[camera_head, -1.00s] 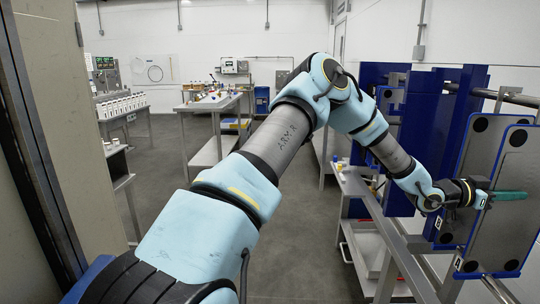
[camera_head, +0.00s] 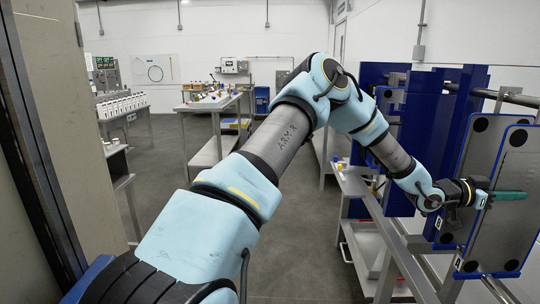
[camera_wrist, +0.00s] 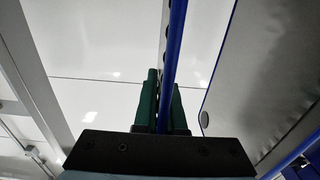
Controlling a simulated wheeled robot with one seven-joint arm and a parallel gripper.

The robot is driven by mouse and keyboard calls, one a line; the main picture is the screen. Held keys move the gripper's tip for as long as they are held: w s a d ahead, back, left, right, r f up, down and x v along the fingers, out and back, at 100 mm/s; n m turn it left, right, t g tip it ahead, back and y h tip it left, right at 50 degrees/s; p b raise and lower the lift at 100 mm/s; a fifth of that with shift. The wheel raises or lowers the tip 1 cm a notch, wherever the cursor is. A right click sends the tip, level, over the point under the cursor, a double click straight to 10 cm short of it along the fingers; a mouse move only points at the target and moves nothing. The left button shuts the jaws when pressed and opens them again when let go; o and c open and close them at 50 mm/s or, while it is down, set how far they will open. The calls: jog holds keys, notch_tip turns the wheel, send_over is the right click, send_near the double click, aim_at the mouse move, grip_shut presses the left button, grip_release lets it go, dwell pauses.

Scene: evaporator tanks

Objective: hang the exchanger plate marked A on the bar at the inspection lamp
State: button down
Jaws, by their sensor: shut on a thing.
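Two grey exchanger plates with blue edges stand side by side at the right of the head view, a nearer plate (camera_head: 511,235) and a farther plate (camera_head: 484,140). My gripper (camera_head: 505,195) reaches in from the left, one green finger lying across the nearer plate's face. In the wrist view the green fingers (camera_wrist: 163,105) are shut on a thin blue-edged plate (camera_wrist: 175,50), seen edge-on. I cannot make out an inspection lamp.
Another plate (camera_wrist: 255,75) stands close on the right in the wrist view. A metal bar (camera_head: 515,97) runs at the upper right, with blue frame panels (camera_head: 385,78) beside it. A steel bench (camera_head: 380,215) lies below my forearm. The floor (camera_head: 285,240) in the middle is clear.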

jog(key=shift+r, duration=1)
jog(key=a, duration=0.7)
jog(key=shift+w, duration=0.2)
dwell(0.8)
jog(key=a+p, duration=0.1)
jog(key=a, duration=1.5)
jog(key=shift+w, duration=0.45)
dwell(0.4)
